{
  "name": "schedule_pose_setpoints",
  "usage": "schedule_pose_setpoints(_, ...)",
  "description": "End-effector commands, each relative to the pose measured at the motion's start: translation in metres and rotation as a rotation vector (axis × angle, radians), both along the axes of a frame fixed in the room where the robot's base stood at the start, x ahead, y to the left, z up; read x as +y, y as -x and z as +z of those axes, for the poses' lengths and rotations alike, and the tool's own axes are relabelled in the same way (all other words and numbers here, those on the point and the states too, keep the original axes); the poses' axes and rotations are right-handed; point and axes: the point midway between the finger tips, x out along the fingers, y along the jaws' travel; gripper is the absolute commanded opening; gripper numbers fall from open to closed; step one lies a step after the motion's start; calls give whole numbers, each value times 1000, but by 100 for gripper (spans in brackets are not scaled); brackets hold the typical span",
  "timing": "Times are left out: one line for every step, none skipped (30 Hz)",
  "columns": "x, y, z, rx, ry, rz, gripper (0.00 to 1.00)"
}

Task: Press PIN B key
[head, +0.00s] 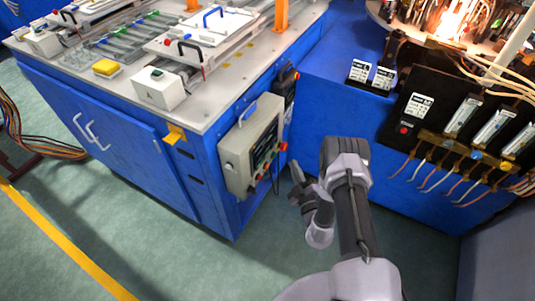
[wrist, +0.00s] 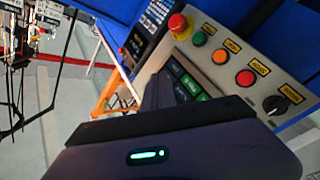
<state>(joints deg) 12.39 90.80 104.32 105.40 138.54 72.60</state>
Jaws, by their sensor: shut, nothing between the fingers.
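The grey control box (head: 238,153) hangs on the side of the blue bench, with a dark screen and a row of knobs facing right. In the wrist view its panel (wrist: 262,58) fills the upper right, tilted. A dark strip with green keys (wrist: 188,82) lies beside the buttons, partly hidden behind my gripper. I cannot read which key is PIN B. My gripper (head: 296,172) is shut and empty, to the right of the box in the head view. In the wrist view its dark body covers the lower middle; whether it touches a key is not clear.
Beside the keys are a red mushroom button (wrist: 180,24), a green button (wrist: 198,38), an orange button (wrist: 220,56), a red button (wrist: 245,78) and a black selector knob (wrist: 275,104). A handheld device (head: 285,85) hangs behind the box. A blue cabinet (head: 325,95) stands to the right.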

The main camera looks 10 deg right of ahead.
Motion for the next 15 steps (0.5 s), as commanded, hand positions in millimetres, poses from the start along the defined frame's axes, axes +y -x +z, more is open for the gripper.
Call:
schedule_pose_setpoints(8,-4,-1,-1,1,4,0)
schedule_pose_setpoints(12,-7,-1,-1,0,4,0)
schedule_pose_setpoints(16,-10,-1,-2,1,4,0)
schedule_pose_setpoints(20,-13,-2,-1,2,4,0)
schedule_pose_setpoints(24,-16,-2,-1,1,6,0)
schedule_pose_setpoints(28,-19,-1,-2,2,5,0)
schedule_pose_setpoints(32,-22,-1,-2,1,5,0)
schedule_pose_setpoints(35,-25,-1,-2,1,4,0)
schedule_pose_setpoints(40,-28,-2,-3,1,4,0)
schedule_pose_setpoints(43,-30,-2,-2,1,4,0)
schedule_pose_setpoints(45,-32,-3,-2,1,4,0)
schedule_pose_setpoints(48,-34,-2,-2,1,4,0)
schedule_pose_setpoints(51,-36,-2,-2,1,4,0)
schedule_pose_setpoints(52,-37,-2,-2,1,2,0)
schedule_pose_setpoints(54,-39,-1,-2,1,2,0)
